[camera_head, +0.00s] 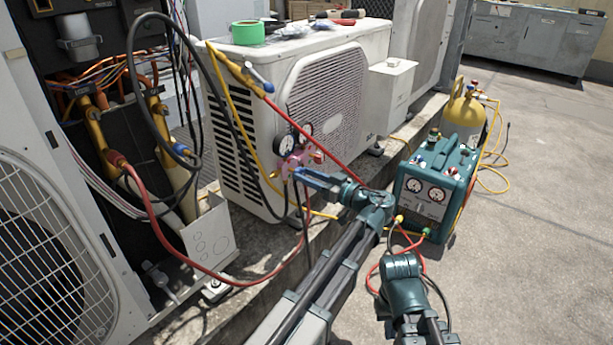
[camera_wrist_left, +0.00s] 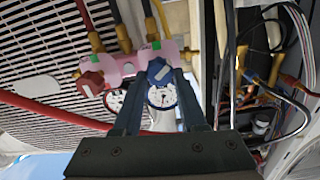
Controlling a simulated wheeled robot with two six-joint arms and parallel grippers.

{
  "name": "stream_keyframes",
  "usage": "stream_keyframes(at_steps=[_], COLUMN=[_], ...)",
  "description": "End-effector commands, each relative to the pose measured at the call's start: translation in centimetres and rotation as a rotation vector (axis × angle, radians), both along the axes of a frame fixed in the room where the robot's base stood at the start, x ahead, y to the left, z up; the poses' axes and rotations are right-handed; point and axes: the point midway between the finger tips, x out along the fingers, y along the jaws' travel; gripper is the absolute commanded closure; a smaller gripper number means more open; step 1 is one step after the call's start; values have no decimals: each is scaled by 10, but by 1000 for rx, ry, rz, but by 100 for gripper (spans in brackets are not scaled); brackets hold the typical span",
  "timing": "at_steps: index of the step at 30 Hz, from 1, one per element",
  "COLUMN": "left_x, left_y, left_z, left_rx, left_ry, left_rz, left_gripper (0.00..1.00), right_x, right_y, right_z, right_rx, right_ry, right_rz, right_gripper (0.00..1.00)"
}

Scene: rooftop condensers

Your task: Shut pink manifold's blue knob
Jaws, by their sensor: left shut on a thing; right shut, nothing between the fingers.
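The pink manifold (camera_head: 301,158) hangs in front of the white condenser's side, with two round gauges (camera_head: 286,145) above it. In the left wrist view the pink manifold (camera_wrist_left: 124,70) shows a red knob (camera_wrist_left: 92,82) on the left and the blue knob (camera_wrist_left: 160,72) on the right. My left gripper (camera_head: 301,174) reaches the manifold from the right. Its fingers (camera_wrist_left: 160,80) are shut on the blue knob, one on each side. My right arm shows at the bottom of the head view; its fingers are not visible.
Red, yellow and black hoses run around the manifold; a red hose (camera_head: 190,272) droops to the left. A teal recovery machine (camera_head: 437,180) and a yellow cylinder (camera_head: 465,115) stand on the right. The white condenser (camera_head: 235,130) is close behind. Open concrete lies at the right.

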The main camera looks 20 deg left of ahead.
Motion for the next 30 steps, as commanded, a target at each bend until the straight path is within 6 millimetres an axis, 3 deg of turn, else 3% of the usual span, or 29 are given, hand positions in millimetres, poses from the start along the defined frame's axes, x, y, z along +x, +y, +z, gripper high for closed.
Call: stream_keyframes(at_steps=[10,23,24,28,30], left_x=[1,1,1,1,1], left_y=[-1,-1,-1,-1,-1], left_z=[0,0,0,0,0], left_rx=[117,137,137,137,137], left_ry=[327,378,378,377,377], left_rz=[-1,-1,-1,-1,-1], left_gripper=[100,100,54,30,29], right_x=[0,0,0,0,0], right_y=[0,0,0,0,0], right_z=[0,0,0,0,0], right_rx=[0,0,0,0,0], right_ry=[0,0,0,0,0], right_rz=[0,0,0,0,0], right_gripper=[100,100,100,100,100])
